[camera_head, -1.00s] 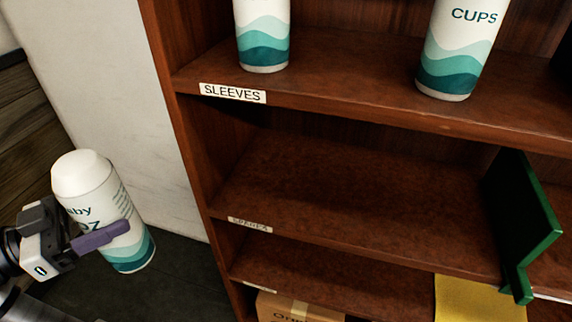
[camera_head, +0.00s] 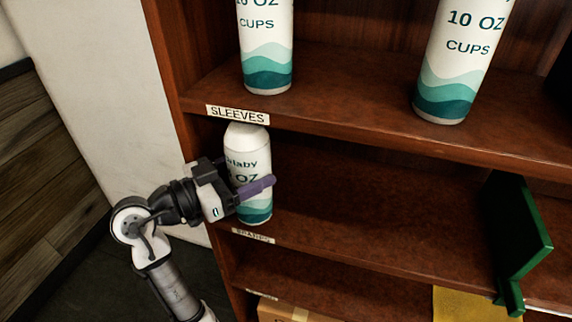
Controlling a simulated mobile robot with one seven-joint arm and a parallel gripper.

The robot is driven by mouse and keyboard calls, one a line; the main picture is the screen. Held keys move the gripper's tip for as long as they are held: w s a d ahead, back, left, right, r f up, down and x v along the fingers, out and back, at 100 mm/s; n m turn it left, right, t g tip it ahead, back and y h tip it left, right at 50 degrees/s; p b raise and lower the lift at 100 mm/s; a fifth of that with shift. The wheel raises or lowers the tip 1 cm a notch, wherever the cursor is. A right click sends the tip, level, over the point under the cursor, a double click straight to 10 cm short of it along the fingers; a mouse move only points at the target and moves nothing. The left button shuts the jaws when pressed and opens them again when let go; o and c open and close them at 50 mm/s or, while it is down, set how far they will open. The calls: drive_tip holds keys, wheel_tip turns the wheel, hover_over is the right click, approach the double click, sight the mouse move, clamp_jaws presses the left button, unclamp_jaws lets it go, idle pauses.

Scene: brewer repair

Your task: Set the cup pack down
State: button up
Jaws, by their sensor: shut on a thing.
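The cup pack (camera_head: 249,157) is a white cylinder with a domed top, dark lettering and teal waves at its base. It is upright at the left end of the middle shelf (camera_head: 360,215), under the SLEEVES label. My gripper (camera_head: 256,188) is shut on the pack from the left, with a purple finger across its front. I cannot tell whether the base touches the shelf or hangs just in front of or above it.
Two similar cup packs (camera_head: 266,50) and (camera_head: 459,60) stand on the shelf above. A green bracket-like divider (camera_head: 522,240) stands at the right. A yellow sheet (camera_head: 470,303) and a cardboard box (camera_head: 285,311) are lower down. The middle shelf is clear between pack and divider.

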drive_tip(key=w+d+f, duration=0.3)
drive_tip(key=w+d, duration=0.1)
drive_tip(key=d, duration=0.3)
drive_tip(key=shift+w+f+b, duration=0.25)
drive_tip(key=shift+w+b, duration=0.05)
drive_tip(key=shift+b, duration=0.1)
drive_tip(key=o, duration=1.2)
drive_tip(key=shift+f, duration=0.15)
drive_tip(key=b+v, duration=0.2)
drive_tip(key=v, duration=0.5)
drive_tip(key=shift+s+a, duration=0.2)
drive_tip(key=shift+a, duration=0.05)
